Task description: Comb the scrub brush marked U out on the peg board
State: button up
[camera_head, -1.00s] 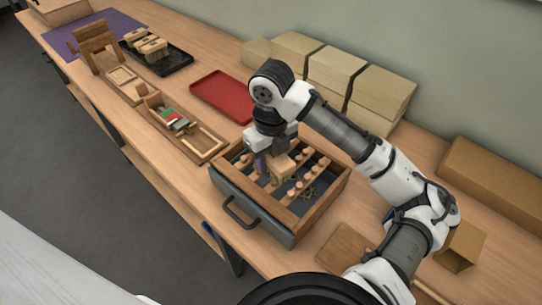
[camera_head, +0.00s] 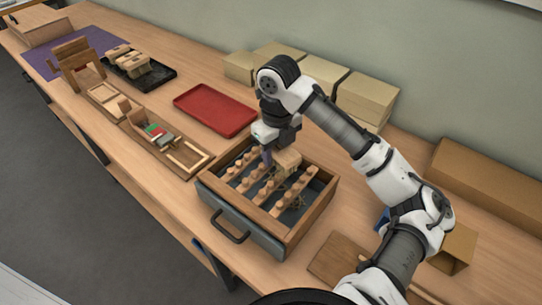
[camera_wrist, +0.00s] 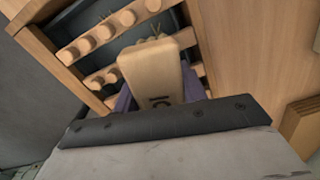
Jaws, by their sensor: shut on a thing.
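My gripper (camera_head: 272,155) is shut on a pale wooden scrub brush (camera_head: 287,162) at the far side of the peg board. The brush also fills the middle of the wrist view (camera_wrist: 150,72), held between purple fingers; a dark mark on its back is partly visible but I cannot read it surely. Some bristle tips show beyond its far end. The peg board (camera_head: 313,221) is a wooden-framed box with a dark floor, rows of round wooden pegs and a handle in front. Curly loose fibres lie among the pegs. I cannot tell whether the bristles touch the pegs.
A red tray (camera_head: 215,108) lies empty behind the board. A black tray (camera_head: 150,82) with several brushes stands at the back left, near a wooden stand (camera_head: 78,66). Cardboard boxes (camera_head: 367,98) line the wall. A wooden tray (camera_head: 187,156) lies left of the board.

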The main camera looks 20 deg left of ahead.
jog(key=shift+w+d, duration=0.1)
jog(key=shift+w, duration=0.2)
jog(key=shift+r+p, duration=0.25)
jog(key=shift+p, duration=0.05)
notch_tip(320, 180, up, 6)
jog(key=p, duration=0.4)
jog(key=shift+f+p, duration=0.2)
jog(key=shift+p, duration=0.15)
jog(key=shift+f, duration=0.1)
jog(key=shift+o, duration=1)
jog(key=shift+c, duration=1)
